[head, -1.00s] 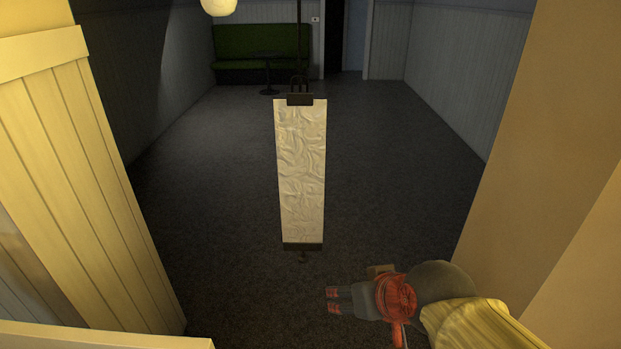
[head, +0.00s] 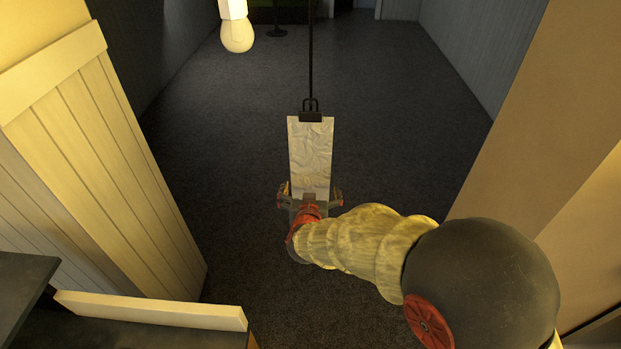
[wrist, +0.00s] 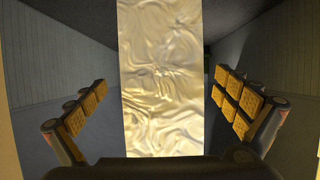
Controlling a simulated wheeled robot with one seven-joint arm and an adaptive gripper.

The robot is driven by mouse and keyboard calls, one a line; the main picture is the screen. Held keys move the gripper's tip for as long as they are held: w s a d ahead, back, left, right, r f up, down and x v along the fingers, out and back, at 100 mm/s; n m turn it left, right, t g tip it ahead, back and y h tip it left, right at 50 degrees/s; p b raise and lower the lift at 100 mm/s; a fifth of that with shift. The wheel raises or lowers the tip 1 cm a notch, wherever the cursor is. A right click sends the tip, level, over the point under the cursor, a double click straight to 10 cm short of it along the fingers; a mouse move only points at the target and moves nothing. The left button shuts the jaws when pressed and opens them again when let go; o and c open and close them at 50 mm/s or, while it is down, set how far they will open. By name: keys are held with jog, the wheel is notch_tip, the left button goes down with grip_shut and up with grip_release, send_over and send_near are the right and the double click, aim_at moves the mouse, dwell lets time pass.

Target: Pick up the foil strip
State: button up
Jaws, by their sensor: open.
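The foil strip (head: 311,157) is a crinkled, silvery sheet hanging upright from a dark clip (head: 310,115) on a thin rod. Its lower part is hidden behind my gripper in the head view. My gripper (head: 310,192) is open, with one finger to each side of the strip's lower visible part. In the wrist view the foil strip (wrist: 160,75) fills the middle, between the wide-spread fingers with their yellow pads. Both pads are apart from the strip's edges. How far the strip lies beyond the fingertips I cannot tell.
A light bulb (head: 236,34) hangs to the upper left. A panelled wooden partition (head: 95,150) stands on the left, with a pale ledge (head: 150,311) below it. A tan wall (head: 530,120) closes the right side. The dark carpet (head: 400,90) around the strip is clear.

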aim_at(311, 179)
jog(key=x, duration=0.7)
jog(key=shift+w+a+f, duration=0.1)
jog(key=shift+w+a, duration=0.05)
jog(key=shift+w, duration=0.15)
jog(key=c, duration=0.4)
jog(key=c, duration=0.7)
jog(key=shift+c, duration=0.2)
